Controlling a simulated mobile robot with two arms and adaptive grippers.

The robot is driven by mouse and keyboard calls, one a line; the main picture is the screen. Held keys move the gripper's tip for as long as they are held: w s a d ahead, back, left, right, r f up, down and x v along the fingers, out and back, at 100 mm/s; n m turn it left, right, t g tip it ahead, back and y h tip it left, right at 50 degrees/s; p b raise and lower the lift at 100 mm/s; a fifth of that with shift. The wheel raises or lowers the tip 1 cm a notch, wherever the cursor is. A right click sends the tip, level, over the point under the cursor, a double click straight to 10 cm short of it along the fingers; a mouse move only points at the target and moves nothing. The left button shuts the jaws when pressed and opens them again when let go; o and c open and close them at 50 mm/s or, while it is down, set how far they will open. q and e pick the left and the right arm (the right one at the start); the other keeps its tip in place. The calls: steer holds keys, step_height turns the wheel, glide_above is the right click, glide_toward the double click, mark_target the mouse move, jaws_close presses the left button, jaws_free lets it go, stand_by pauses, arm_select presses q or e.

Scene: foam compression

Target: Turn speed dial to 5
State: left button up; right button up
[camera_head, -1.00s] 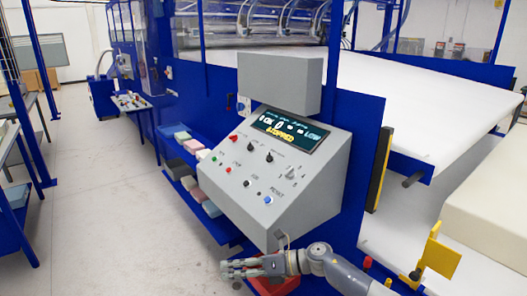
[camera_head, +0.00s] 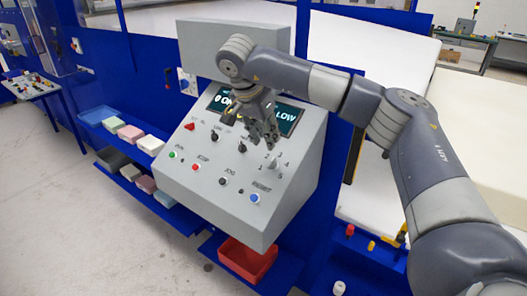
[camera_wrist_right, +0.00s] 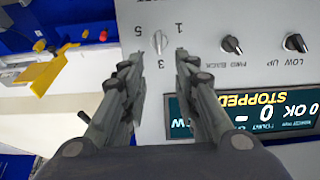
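The speed dial (camera_head: 272,163) is a small pale knob with numbers around it, on the right of the sloped grey control panel. My right gripper (camera_head: 264,136) hangs over the panel, just above the dial, and hides part of the display. In the wrist view my right gripper (camera_wrist_right: 156,59) is open, its two fingers apart and nothing between them. My left gripper is not in view.
Black knobs (camera_wrist_right: 231,44) sit beside the dial. The display (camera_wrist_right: 240,112) reads STOPPED. Green, red and blue buttons (camera_head: 255,197) line the lower panel. Shelves of foam blocks (camera_head: 130,132) stand left; a red bin (camera_head: 248,262) is below.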

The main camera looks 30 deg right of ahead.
steer(key=p, duration=0.2)
glide_above(273, 159)
steer(key=s+a, duration=0.1)
steer(key=a, duration=0.1)
step_height(273, 159, down, 4)
steer(key=shift+d+f, duration=0.15)
steer(key=shift+f, duration=0.1)
steer(key=p+x, duration=0.1)
steer(key=x, duration=0.2)
steer(key=shift+w+f, duration=0.2)
steer(key=shift+f, duration=0.2)
steer(key=shift+d+f, duration=0.1)
steer(key=shift+f, duration=0.3)
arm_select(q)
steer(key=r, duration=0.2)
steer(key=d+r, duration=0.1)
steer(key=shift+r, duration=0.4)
arm_select(e)
jaws_close()
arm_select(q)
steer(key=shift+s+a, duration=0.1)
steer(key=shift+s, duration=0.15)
